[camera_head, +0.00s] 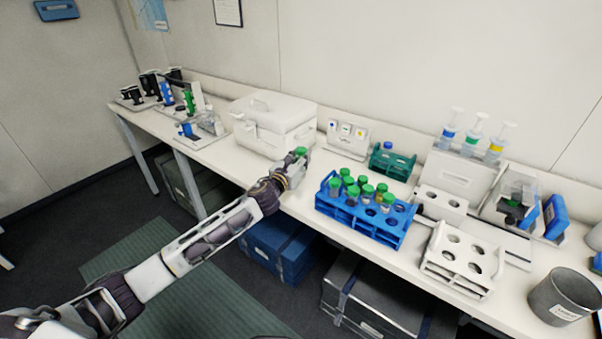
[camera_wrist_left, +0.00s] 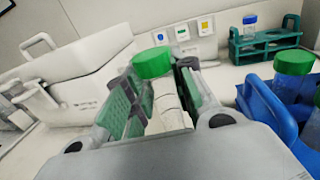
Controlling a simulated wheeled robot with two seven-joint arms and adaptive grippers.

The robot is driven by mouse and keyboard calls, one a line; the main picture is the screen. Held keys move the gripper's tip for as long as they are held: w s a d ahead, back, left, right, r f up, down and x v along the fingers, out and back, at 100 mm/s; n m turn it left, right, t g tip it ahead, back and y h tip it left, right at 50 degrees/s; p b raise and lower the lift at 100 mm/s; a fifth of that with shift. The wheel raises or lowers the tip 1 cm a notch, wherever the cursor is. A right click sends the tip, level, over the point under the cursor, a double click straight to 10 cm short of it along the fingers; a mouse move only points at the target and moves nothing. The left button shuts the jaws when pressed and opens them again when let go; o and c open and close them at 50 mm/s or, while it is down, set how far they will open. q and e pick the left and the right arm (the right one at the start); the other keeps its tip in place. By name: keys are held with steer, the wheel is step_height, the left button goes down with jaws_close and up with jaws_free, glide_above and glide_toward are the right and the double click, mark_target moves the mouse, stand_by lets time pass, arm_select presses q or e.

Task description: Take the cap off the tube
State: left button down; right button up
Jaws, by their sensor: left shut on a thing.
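My left gripper (camera_head: 296,164) is at the table's front edge, left of the blue rack. It is shut on a tube (camera_wrist_left: 166,97) with a green cap. In the left wrist view the tube body is between the two finger pads. The green cap (camera_wrist_left: 153,62) is on top of the tube and sticks up above the fingers; it also shows in the head view (camera_head: 300,151). The lower part of the tube is hidden behind the gripper. My right gripper is not in view.
The blue rack (camera_head: 358,225) holds several green-capped tubes. A white box (camera_head: 268,130) stands behind the gripper. A green rack (camera_head: 392,163) with a blue-capped tube, a white rack (camera_head: 461,264) and a grey bin (camera_head: 561,298) stand on the white table to the right.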

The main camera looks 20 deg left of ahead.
arm_select(q)
steer(key=shift+f, duration=1.6)
steer(key=shift+f+b, duration=0.45)
steer(key=shift+f, duration=0.55)
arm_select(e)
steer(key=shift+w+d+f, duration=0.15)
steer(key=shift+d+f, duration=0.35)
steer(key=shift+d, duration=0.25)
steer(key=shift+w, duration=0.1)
